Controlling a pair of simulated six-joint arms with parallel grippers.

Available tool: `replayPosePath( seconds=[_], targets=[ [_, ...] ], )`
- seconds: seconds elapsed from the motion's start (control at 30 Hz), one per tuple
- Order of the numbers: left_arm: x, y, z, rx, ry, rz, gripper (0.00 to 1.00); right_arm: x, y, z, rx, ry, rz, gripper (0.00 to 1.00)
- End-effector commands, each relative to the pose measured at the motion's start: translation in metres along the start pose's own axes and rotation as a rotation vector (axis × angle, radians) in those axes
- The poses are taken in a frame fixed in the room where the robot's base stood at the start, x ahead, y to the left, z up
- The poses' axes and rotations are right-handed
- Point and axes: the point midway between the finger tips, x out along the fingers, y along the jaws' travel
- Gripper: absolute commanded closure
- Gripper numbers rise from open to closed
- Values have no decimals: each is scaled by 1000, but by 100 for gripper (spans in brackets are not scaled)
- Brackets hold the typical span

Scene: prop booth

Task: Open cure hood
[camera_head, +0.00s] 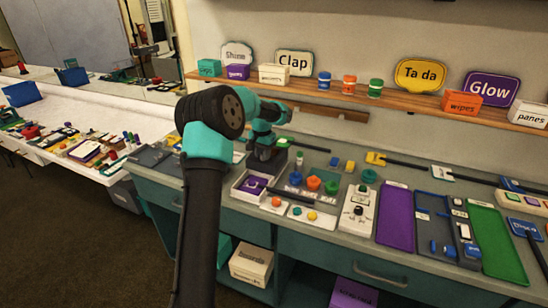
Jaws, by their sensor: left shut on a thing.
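My left gripper (263,158) is at the back of the left end of the grey-topped bench, reached over by my black and teal arm. It is shut at a small white box (238,190), which I take to be the cure hood. A purple piece (253,184) sits inside the box, whose front and inside show. The fingertips are small and dark here, so the exact grip point and how far the hood's lid is raised cannot be made out. My right gripper is not in view.
Right of the box are colored pots (313,183), a white button unit (357,210), a purple mat (395,216) and a green mat (494,243). A wooden shelf (408,112) with signs and small boxes runs behind. My arm hides part of the bench's left end.

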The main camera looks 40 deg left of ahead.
Motion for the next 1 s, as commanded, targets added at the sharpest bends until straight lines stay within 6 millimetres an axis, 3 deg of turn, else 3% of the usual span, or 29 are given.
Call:
replayPosePath(
  seconds=[0.23, 0.27, 0.53, 0.83, 1.0],
  targets=[
    [0, 1, 0, 1, 1, 1, 100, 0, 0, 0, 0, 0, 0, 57],
    [0, 1, 0, 1, 1, 1, 72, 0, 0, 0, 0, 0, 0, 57],
    [0, 1, 0, 1, 0, 1, 47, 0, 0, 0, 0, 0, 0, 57],
    [-2, 1, 0, 1, 1, 0, 47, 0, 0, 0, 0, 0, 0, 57],
    [-16, 1, -1, 1, 2, 0, 47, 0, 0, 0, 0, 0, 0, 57]
  ],
)
